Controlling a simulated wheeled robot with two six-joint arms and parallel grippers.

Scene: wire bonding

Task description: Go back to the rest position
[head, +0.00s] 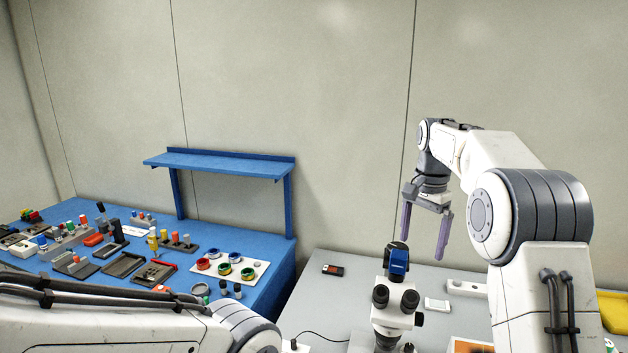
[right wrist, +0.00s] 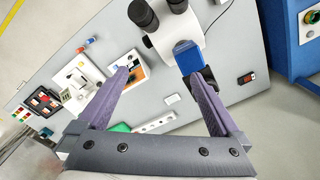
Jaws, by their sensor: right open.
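My right gripper (head: 424,242) is raised above the grey table (head: 449,274) on the right, behind and above the microscope. Its two purple fingers point down and stand apart with nothing between them. In the right wrist view the open fingers (right wrist: 166,88) also show empty. The white microscope (head: 384,308) with a blue part on its head stands on the grey table; it also shows in the right wrist view (right wrist: 168,28). My left arm crosses the lower left of the head view, and its gripper is out of the picture.
A blue bench (head: 262,243) with a raised shelf (head: 219,165) stands at the left, holding several small tools and a white board with colored rings (head: 229,268). A small black and red device (head: 333,270) lies on the grey table. A yellow tray (head: 614,310) is at the right edge.

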